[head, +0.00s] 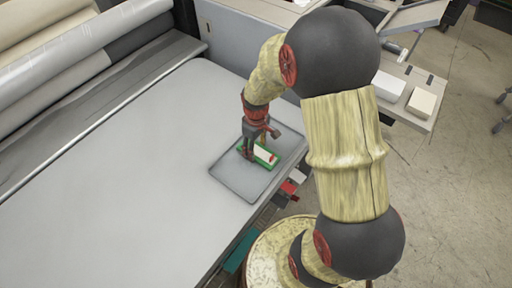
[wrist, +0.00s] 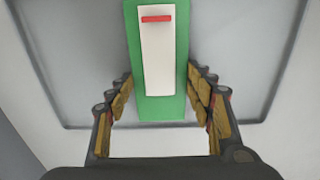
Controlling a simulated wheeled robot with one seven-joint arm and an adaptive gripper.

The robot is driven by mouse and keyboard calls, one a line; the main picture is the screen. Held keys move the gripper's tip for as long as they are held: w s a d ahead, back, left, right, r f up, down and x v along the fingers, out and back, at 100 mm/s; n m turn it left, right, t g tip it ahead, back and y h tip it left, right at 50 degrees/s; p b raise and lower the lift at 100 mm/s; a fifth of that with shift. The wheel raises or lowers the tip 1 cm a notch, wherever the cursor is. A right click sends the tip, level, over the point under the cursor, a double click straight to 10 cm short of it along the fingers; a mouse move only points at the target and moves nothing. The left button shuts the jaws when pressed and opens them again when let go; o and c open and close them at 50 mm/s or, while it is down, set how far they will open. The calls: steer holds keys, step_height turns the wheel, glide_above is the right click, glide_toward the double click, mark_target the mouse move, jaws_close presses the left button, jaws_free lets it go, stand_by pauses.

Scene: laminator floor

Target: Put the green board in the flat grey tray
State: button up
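The green board (head: 270,164) has a white block with a red strip on its top. It is over the flat grey tray (head: 238,184), inside the rim outline as seen in the head view. My gripper (head: 260,145) points down with one finger on each long side of the board. In the wrist view, the green board (wrist: 180,109) runs up the middle between my fingers (wrist: 160,78), whose tips meet its edges. The tray (wrist: 80,75) spreads around it. I cannot tell whether the board touches the tray floor.
The tray lies near the right edge of a wide pale table (head: 130,150). Large rollers (head: 80,60) run along the back left. Coloured items (head: 290,187) sit just off the table's edge. A side bench (head: 400,95) holds a small pale box (head: 421,103). The table left of the tray is clear.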

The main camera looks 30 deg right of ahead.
steer(key=o, duration=0.5)
step_height(320, 180, up, 12)
steer(key=p, duration=0.2)
steer(key=s+a+r+m+t, duration=0.1)
steer(key=s+a+r+t, duration=0.1)
steer(key=s+r, duration=0.3)
steer(key=s+a+r+m+t, duration=0.1)
steer(key=s+a+r, duration=0.3)
steer(key=r, duration=0.4)
steer(key=s+a+r+m+t, duration=0.2)
steer(key=s+a+r, duration=0.1)
steer(key=s+r, duration=0.3)
steer(key=shift+s+r+t, duration=0.2)
steer(key=shift+s+t, duration=0.1)
